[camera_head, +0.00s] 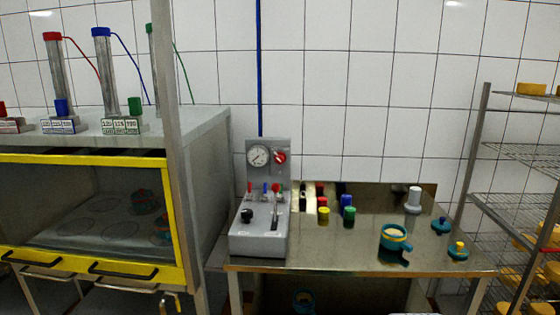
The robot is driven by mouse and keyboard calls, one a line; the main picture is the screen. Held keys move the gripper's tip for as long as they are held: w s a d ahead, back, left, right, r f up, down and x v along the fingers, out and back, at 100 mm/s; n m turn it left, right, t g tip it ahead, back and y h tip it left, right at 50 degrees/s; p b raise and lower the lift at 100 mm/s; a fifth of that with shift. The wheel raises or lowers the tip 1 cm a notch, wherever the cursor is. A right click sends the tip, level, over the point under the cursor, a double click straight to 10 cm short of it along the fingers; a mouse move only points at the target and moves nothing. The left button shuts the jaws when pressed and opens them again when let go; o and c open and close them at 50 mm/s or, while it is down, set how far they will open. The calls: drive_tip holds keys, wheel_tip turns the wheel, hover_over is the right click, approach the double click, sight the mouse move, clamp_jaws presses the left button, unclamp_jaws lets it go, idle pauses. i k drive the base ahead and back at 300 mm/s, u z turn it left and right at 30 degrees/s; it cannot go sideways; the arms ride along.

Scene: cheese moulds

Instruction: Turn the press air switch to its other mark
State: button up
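The grey control box (260,236) stands at the left end of the metal table. Its upright back panel carries a round white gauge (258,156) and, to the right of it, a red rotary switch (280,157) with a pale bar across it. This looks like the press air switch, but its marks are too small to read. Below, small levers with red and blue tops and a black knob (246,215) sit on the box.
The metal table (360,262) holds several coloured cylinders, a teal mould (394,238), a white cup (413,199) and teal lids. A yellow-framed cabinet (90,215) stands left, a wire rack (510,200) with cheeses right. The space before the panel looks clear.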

sight(280, 159)
drive_tip(key=u, duration=0.3)
drive_tip(key=i, duration=1.05)
drive_tip(key=u, duration=0.5)
